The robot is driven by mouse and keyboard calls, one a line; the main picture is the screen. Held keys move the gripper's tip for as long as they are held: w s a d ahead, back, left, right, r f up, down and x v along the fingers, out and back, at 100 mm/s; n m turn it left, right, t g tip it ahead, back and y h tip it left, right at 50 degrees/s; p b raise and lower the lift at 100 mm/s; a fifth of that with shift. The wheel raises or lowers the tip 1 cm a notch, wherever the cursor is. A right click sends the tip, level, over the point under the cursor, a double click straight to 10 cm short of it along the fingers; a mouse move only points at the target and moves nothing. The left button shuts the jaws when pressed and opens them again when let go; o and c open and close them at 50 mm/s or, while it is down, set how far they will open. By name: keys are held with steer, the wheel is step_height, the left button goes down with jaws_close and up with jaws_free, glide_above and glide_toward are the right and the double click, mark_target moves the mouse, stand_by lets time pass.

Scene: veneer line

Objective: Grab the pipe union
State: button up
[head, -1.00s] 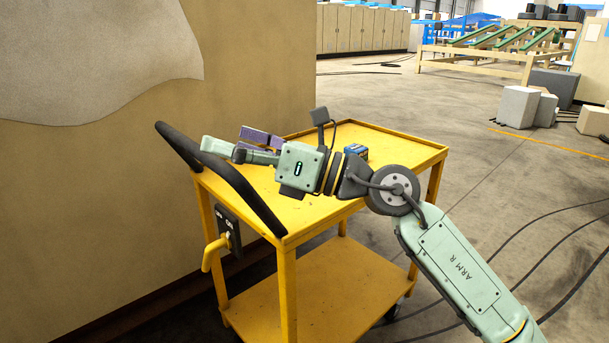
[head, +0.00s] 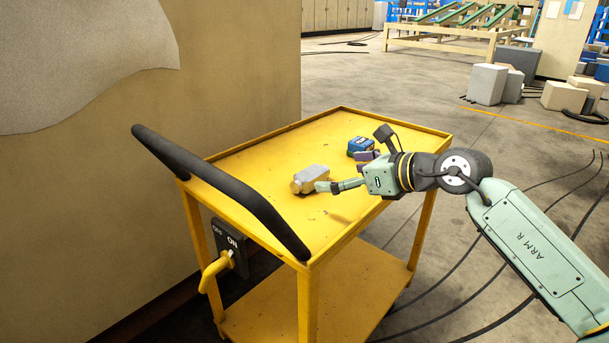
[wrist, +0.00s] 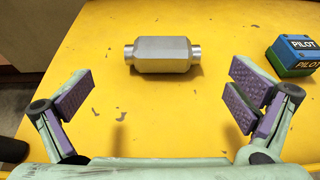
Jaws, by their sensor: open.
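The pipe union (head: 311,178) is a silver-grey piece with a wide middle and narrower ends, lying on its side on the yellow cart's top (head: 262,152). In the wrist view the pipe union (wrist: 162,54) lies crosswise, ahead of my gripper and about midway between its fingers. My gripper (head: 343,170) is over the right part of the cart top. In the wrist view my gripper (wrist: 160,100) is open, its purple-padded fingers wide apart with nothing between them. The fingers do not touch the pipe union.
A blue and green block marked PILOT (wrist: 296,55) lies right of the pipe union; it also shows in the head view (head: 360,146). The cart's black handle (head: 220,190) is at the left, beside a tan panel (head: 240,80). Bare cart top surrounds the union.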

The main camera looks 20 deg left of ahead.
mark_target(318, 173)
steer(key=p+x, duration=0.2)
steer(key=x, duration=0.7)
steer(key=shift+w+f, duration=0.1)
steer(key=shift+w, duration=0.15)
steer(key=c, duration=1.3)
